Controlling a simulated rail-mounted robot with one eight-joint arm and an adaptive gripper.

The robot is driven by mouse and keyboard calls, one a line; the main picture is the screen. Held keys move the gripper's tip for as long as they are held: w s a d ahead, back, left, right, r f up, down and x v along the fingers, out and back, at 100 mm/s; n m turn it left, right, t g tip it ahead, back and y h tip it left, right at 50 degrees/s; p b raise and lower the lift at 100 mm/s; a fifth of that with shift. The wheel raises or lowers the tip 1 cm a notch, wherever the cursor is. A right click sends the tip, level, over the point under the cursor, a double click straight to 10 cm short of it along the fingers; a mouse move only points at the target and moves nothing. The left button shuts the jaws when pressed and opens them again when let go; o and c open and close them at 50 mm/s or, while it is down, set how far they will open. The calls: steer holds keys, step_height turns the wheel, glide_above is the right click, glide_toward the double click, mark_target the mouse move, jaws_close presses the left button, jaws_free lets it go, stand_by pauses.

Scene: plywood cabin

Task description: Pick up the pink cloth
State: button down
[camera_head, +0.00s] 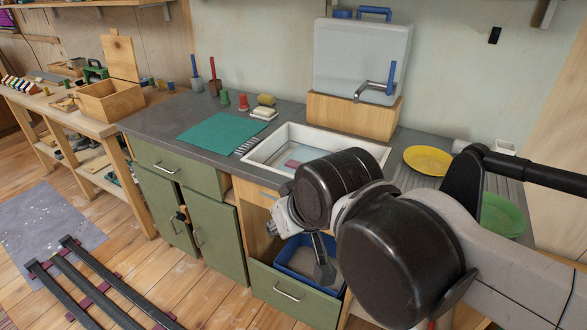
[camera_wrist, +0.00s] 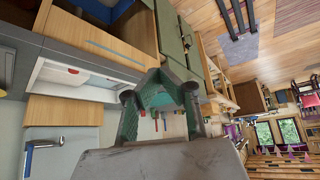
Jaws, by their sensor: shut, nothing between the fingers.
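A small pinkish-red patch (camera_head: 292,164) lies inside the white sink basin (camera_head: 262,152) in the head view. It may be the pink cloth, but it is too small to be sure. A red spot (camera_wrist: 72,70) also shows in the sink in the wrist view. My gripper (camera_wrist: 160,92) is shut and empty in the wrist view, its fingers close together. In the head view my arm hangs in front of the counter and hides the sink's near right part. My gripper is outside the basin, on its front side.
An open green drawer (camera_head: 291,293) with a blue tray (camera_head: 283,268) is below the sink. A teal mat (camera_head: 222,133) lies left of the sink. Yellow (camera_head: 428,160) and green plates (camera_head: 502,213) are at right. The blue-handled tap (camera_head: 376,89) stands behind the basin.

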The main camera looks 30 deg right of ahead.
steer(key=c, duration=2.5)
jaws_free()
steer(key=o, duration=1.9)
steer(key=shift+c, duration=0.2)
steer(key=shift+r, duration=0.1)
